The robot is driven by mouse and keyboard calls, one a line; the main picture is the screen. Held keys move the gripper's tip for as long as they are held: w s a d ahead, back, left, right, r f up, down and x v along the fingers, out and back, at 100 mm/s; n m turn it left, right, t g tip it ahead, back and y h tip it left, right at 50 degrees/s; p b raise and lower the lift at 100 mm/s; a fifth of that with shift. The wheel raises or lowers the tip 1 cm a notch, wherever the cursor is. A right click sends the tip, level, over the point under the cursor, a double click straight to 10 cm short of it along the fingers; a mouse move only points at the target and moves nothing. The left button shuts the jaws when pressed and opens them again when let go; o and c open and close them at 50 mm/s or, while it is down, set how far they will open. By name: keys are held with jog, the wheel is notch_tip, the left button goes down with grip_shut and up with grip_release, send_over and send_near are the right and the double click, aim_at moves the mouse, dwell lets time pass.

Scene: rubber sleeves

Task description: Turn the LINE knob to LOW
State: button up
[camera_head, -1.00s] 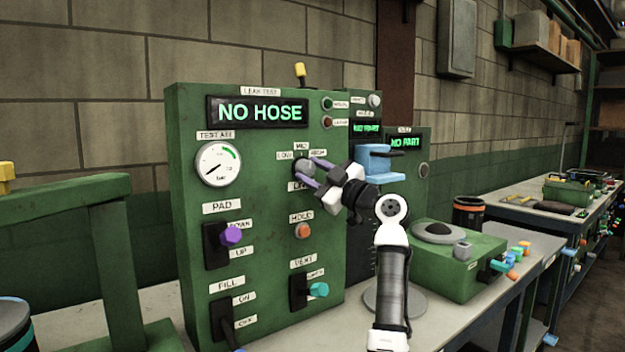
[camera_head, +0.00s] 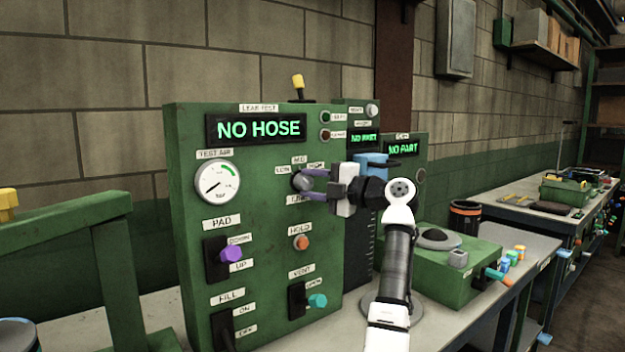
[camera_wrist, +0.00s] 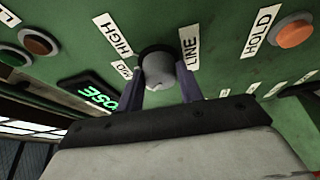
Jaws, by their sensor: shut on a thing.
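The LINE knob (camera_head: 302,182) is a grey round knob on the front of the green leak test panel (camera_head: 262,215). LOW, MID and HIGH labels sit around its upper side and the LINE label below it. My gripper (camera_head: 309,184) reaches in from the right with its purple fingers shut on the knob. In the wrist view the knob (camera_wrist: 158,70) sits between the two fingertips. Part of the lettering is hidden there, and I cannot tell which setting the knob points to.
The HOLD button (camera_head: 301,242) is just below the knob. The purple PAD knob (camera_head: 233,254) and teal VENT knob (camera_head: 317,300) are lower on the panel. A green box (camera_head: 440,265) stands on the bench to the right.

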jog(key=shift+n+h, duration=0.3)
jog(key=shift+n, duration=0.1)
jog(key=o, duration=1)
jog(key=b+v, duration=0.3)
jog(key=v, duration=1)
jog(key=shift+s+d, duration=0.2)
jog(key=shift+d, duration=0.1)
